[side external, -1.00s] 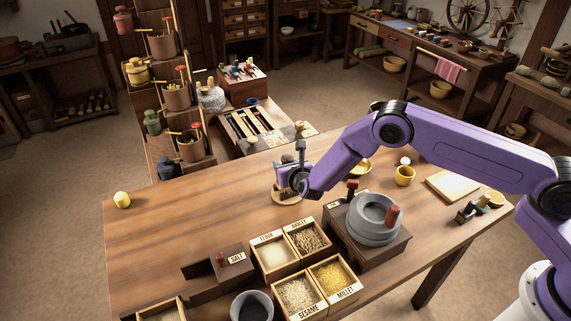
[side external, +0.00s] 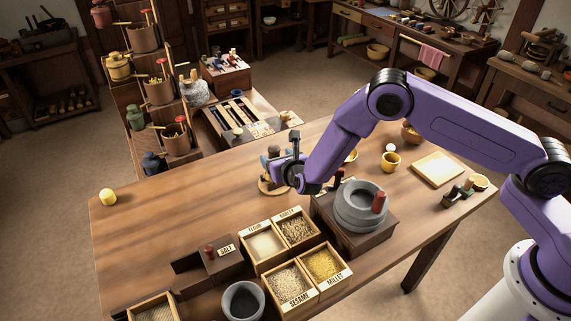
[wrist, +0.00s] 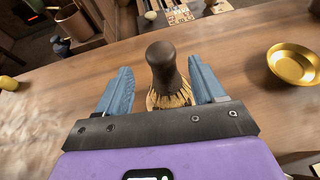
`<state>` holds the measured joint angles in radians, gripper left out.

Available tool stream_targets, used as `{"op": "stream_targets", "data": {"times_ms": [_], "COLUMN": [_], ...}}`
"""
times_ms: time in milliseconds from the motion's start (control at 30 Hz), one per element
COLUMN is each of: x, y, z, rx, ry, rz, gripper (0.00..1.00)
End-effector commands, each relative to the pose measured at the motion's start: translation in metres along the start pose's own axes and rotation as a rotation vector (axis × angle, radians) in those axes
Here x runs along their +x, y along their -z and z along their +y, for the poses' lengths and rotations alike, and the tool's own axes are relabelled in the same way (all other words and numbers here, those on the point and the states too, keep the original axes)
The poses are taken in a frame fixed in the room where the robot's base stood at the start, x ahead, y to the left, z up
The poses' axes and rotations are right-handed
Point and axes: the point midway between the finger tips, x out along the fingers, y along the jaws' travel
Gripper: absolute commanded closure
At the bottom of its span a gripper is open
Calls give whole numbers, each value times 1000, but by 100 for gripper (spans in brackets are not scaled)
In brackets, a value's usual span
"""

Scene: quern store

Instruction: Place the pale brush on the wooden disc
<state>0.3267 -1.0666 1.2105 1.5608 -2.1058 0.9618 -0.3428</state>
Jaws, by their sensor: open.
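The pale brush (wrist: 168,92) has a dark rounded handle and straw-coloured bristles, and stands upright between my fingers in the wrist view. Its dark top also shows in the side view (side external: 272,153). The wooden disc (side external: 268,188) is a pale round slab on the table; the brush appears to stand on it, though my gripper covers part of the contact. My gripper (wrist: 163,92) is open, with one blue finger on each side of the brush and a visible gap to both. In the side view, my gripper (side external: 282,172) is low over the disc.
The grey quern (side external: 362,207) stands close to the right of my gripper. Grain boxes (side external: 268,243) and the salt box (side external: 207,262) are in front. A brass dish (wrist: 293,64) is to the right in the wrist view. The table's left part is clear except for a yellow knob (side external: 108,197).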

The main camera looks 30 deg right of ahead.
Motion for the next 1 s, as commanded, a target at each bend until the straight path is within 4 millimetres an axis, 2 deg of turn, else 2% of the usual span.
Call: {"op": "stream_targets", "data": {"times_ms": [100, 333, 500, 767, 867, 1000], "x": [-21, -51, -60, -62, -68, -93], "y": [0, 0, 0, -1, -9, -36], "z": [0, 0, 0, -1, -6, -29], "rx": [-1, 1, 0, 4, 43, 197], "ry": [-1, 0, 1, 3, 28, 126], "rz": [1, 1, 0, 0, 3, 25], "gripper": [31, 31, 31, 31, 31, 31]}}
